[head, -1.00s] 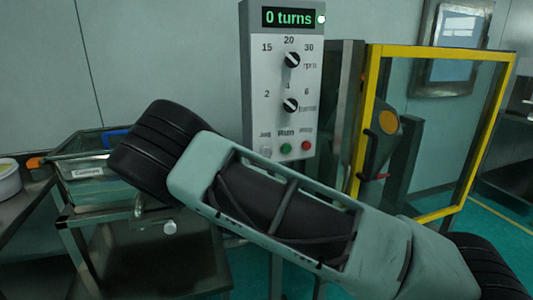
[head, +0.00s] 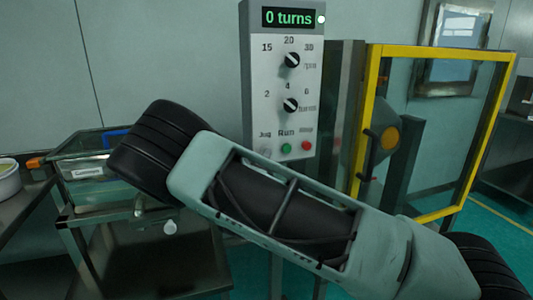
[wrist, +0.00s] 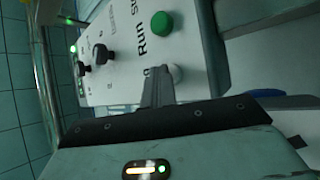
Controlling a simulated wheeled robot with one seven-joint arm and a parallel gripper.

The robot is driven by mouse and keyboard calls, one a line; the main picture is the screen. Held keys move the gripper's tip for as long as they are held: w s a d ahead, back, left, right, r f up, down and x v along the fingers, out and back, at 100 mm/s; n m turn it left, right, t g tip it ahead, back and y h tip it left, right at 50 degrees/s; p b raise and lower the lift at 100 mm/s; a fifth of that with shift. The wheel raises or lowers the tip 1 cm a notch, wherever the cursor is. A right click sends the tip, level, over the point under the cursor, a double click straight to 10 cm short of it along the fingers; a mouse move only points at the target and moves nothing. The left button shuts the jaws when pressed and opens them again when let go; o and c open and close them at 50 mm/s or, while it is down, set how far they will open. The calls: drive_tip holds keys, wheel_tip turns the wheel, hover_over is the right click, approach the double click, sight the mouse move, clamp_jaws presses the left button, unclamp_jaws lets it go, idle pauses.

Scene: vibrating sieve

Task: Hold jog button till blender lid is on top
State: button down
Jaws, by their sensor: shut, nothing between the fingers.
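The control box (head: 284,75) shows "0 turns" on its display. Its pale Jog button (head: 265,152) sits left of a green Run button (head: 286,148) and a red button (head: 306,145). In the wrist view, my gripper (wrist: 158,72) is shut and empty, its fingertips at the Jog button (wrist: 177,73) and partly over it; I cannot tell how firmly they touch. My arm hides the gripper in the head view. The grey blender drum (head: 357,130), with an orange disc (head: 390,138), is tilted behind the yellow-framed guard (head: 369,125). I cannot clearly make out its lid.
A dark metal cart (head: 160,262) with a clear bin (head: 85,172) stands at the left. A white bowl (head: 8,182) is on a bench at the far left. The guard's clear panel stands to the right of the control box. Open floor shows at the far right.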

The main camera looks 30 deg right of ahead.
drive_tip(key=shift+s, duration=0.1)
idle(0.3)
drive_tip(key=shift+s+a, duration=0.25)
drive_tip(key=shift+s, duration=0.55)
drive_tip(key=shift+s+a+p, duration=0.2)
drive_tip(key=shift+s+a, duration=0.05)
drive_tip(key=shift+s, duration=0.55)
drive_tip(key=shift+s+a+p, duration=0.2)
drive_tip(key=shift+s, duration=0.6)
drive_tip(key=shift+s+a+p, duration=0.2)
drive_tip(key=shift+s+a, duration=0.05)
drive_tip(key=shift+s, duration=0.55)
